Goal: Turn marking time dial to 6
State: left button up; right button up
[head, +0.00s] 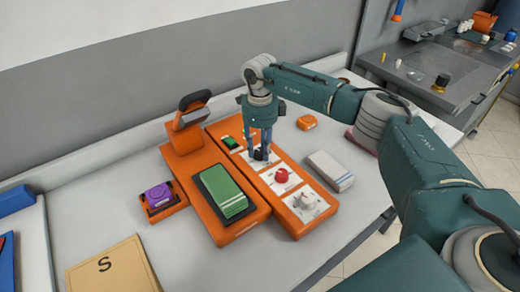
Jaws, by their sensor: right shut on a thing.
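An orange control panel (252,180) lies on the white table, with a row of white dial plates. My right gripper (260,153) points straight down at the panel and is shut on a dark dial (261,156), which its fingers partly hide. Nearer the front are a red dial (281,175) and a pale grey dial (305,200). A green switch (231,143) is at the panel's far end. The plate markings are too small to read, so I cannot tell which number the dark dial points to. My left gripper is not in view.
Left of the panel stands an orange machine (184,140) with a green block (220,190) on its bed. A purple device (158,196) and a tan board marked S (108,270) lie further left. A white-grey block (331,170) and a small orange box (307,122) lie right of the panel.

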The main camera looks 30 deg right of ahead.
aim_at(260, 151)
jog(key=m, duration=0.4)
jog(key=shift+m+b, duration=0.3)
jog(key=shift+m, duration=2.6)
jog(key=shift+w, duration=0.1)
jog(key=o, duration=1.2)
jog(key=shift+c, duration=0.2)
notch_tip(260, 151, up, 12)
